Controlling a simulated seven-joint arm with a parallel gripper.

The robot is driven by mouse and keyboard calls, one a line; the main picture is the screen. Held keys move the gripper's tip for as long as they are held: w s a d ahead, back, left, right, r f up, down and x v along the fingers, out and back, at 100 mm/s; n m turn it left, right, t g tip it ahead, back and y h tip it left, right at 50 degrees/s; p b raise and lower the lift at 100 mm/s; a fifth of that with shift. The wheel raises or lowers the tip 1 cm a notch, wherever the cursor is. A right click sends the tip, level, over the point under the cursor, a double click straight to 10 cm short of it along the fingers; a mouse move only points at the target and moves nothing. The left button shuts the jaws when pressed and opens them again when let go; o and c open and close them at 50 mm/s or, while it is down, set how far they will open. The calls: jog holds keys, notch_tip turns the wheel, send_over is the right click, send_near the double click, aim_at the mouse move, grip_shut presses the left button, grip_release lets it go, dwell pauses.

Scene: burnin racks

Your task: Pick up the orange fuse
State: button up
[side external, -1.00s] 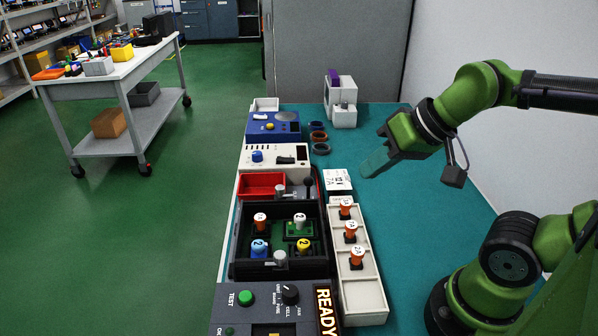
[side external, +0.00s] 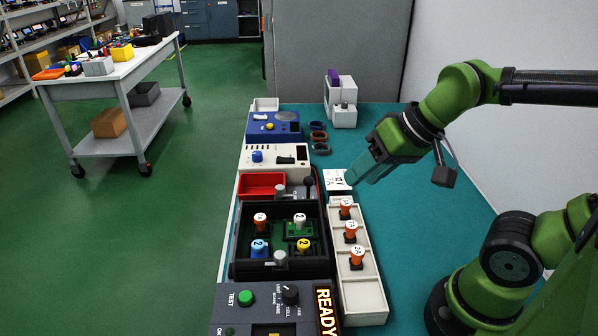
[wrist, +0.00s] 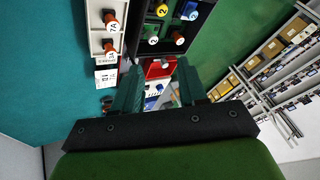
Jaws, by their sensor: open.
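Three orange fuses with white caps stand upright in a row in the white tray (side external: 368,296): a far fuse (side external: 345,209), a middle fuse (side external: 350,232) and a near fuse (side external: 357,258). Two of them show at the top left of the wrist view, one marked 7A (wrist: 112,22) and another (wrist: 110,48). One more orange fuse (side external: 260,221) stands in the black box (side external: 235,262). My gripper (side external: 352,179) is open and empty, above and beyond the far end of the white tray, apart from every fuse. Its teal fingers (wrist: 158,84) show spread in the wrist view.
The black box also holds a white-capped fuse (side external: 300,220), a blue one (side external: 260,248) and a yellow one (side external: 304,245). A red bin (side external: 261,184), a printed white card (side external: 336,180) and a READY panel (side external: 325,311) stand close by. The teal bench right of the tray is clear.

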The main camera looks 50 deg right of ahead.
jog(key=w+a+g, duration=0.3)
jog(key=w, duration=0.7)
jog(key=m+g+h, duration=0.2)
jog(key=m+g, duration=0.1)
jog(key=m, duration=0.2)
send_over(260, 217)
notch_tip(260, 217, down, 2)
notch_tip(260, 217, down, 11)
jog(key=shift+s+d+r, duration=0.1)
jog(key=shift+f, duration=3.1)
grip_shut()
